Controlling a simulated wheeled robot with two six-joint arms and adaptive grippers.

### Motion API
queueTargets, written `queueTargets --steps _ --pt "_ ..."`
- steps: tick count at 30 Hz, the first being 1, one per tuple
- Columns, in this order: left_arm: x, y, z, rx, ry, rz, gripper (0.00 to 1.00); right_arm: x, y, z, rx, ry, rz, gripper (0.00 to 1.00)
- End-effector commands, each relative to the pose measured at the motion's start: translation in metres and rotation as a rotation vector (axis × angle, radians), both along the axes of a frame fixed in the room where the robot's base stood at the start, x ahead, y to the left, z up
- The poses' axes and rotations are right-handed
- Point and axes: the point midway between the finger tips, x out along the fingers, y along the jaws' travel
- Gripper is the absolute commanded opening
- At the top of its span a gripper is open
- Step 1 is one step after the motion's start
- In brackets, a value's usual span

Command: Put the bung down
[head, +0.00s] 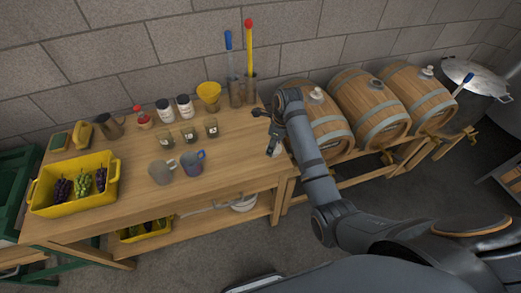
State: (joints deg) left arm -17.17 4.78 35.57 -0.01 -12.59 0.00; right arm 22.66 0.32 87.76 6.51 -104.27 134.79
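My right gripper (265,131) is over the right end of the wooden table (232,165). Its dark fingers look spread apart, with nothing clearly seen between them. A small pale thing (281,150) shows just beside the lower finger, partly hidden by my arm; it may be the bung, but I cannot tell whether it touches the gripper or the table. Pale bungs sit on top of the left barrel (317,96) and the right barrel (428,71). The middle barrel (366,108) shows a dark spot on top. My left gripper is not in view.
Two mugs (162,172) (193,163), several small glasses (188,135), jars (166,110) and a yellow funnel (208,95) stand on the table. A yellow crate (74,186) holds grapes at the left. Bare wood lies right of the mugs.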

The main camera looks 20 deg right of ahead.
Motion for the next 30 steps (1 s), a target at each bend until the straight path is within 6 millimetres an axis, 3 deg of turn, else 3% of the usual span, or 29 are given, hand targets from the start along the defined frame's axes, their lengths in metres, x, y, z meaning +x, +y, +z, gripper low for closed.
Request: queueTargets --steps 3,7,15,21,30 --pt "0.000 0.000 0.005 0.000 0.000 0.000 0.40 0.018 0.014 -0.026 0.002 0.003 0.002 0.21" --pt "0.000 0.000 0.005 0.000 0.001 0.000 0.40 0.031 0.023 -0.046 0.001 0.001 0.000 0.21" --pt "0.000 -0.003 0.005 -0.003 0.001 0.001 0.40 0.038 0.029 -0.058 0.001 0.000 0.000 0.21" --pt "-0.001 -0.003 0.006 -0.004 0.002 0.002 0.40 0.038 0.028 -0.087 0.001 0.001 -0.001 0.21" --pt "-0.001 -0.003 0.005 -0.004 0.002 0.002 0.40 0.038 0.028 -0.090 0.001 -0.001 -0.001 0.21"
